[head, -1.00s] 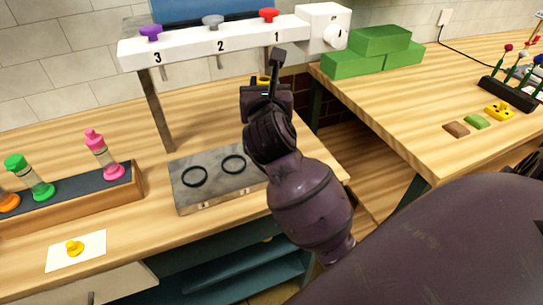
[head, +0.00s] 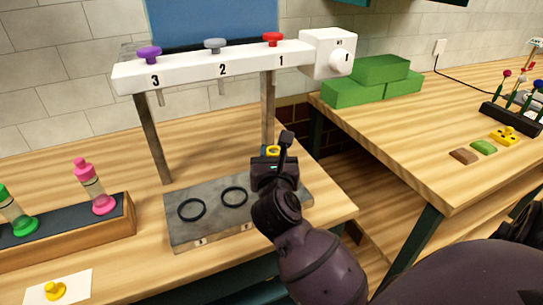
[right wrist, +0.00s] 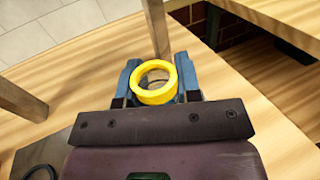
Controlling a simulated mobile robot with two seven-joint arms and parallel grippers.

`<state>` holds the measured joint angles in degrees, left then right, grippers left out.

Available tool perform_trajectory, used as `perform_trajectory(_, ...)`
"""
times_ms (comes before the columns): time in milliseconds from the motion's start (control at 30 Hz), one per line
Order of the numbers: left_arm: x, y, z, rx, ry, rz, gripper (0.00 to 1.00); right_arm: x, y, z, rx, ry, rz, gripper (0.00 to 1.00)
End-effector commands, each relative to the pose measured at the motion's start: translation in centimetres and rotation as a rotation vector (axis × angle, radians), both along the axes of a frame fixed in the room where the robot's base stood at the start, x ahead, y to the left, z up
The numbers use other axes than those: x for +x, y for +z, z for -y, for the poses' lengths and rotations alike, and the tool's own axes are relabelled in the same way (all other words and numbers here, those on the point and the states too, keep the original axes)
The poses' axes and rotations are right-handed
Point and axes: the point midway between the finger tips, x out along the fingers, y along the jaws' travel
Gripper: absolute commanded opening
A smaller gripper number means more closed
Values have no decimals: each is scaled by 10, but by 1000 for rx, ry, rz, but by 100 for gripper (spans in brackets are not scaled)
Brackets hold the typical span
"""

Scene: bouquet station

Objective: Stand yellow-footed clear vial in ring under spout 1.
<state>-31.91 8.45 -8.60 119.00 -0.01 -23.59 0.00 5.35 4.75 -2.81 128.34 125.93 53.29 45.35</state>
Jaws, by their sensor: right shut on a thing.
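My right gripper (head: 274,163) is shut on the clear vial, whose yellow ring end (head: 273,150) shows at the fingers. In the right wrist view this yellow ring (right wrist: 141,97) sits between the two blue-grey fingers (right wrist: 157,80); the rest of the vial is hidden. The gripper is over the right part of the grey plate (head: 213,225), below the white spout beam (head: 190,68) near the number 1. Two black rings, under spout 3 (head: 180,215) and spout 2 (head: 235,204), are empty. The ring under spout 1 is hidden behind my gripper. My left gripper is out of view.
Posts (head: 152,140) hold the beam up; the right post (head: 268,110) is close behind my gripper. A wooden rack (head: 70,238) with pink and green vials stands left. A yellow stopper (head: 55,291) lies on a white card. Green blocks (head: 352,93) sit on the right table.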

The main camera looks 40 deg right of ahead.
Motion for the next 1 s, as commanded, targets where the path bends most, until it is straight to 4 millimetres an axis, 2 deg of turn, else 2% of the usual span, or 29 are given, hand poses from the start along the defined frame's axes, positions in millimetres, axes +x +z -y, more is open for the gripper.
perform_trajectory(400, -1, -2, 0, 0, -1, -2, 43, 0, -3, 0, 0, 0, 2, 0)
perform_trajectory(433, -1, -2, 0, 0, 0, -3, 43, 0, -3, 0, 0, 0, 1, 35)
perform_trajectory(567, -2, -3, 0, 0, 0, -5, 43, 0, -2, 0, 0, 0, 1, 55)
perform_trajectory(600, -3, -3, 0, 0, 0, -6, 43, 0, -2, 0, 0, 0, 1, 57)
perform_trajectory(933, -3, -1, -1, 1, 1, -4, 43, 0, 3, 0, -1, 1, 4, 57)
perform_trajectory(1000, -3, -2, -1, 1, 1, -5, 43, -5, 1, -4, 2, 1, 1, 57)
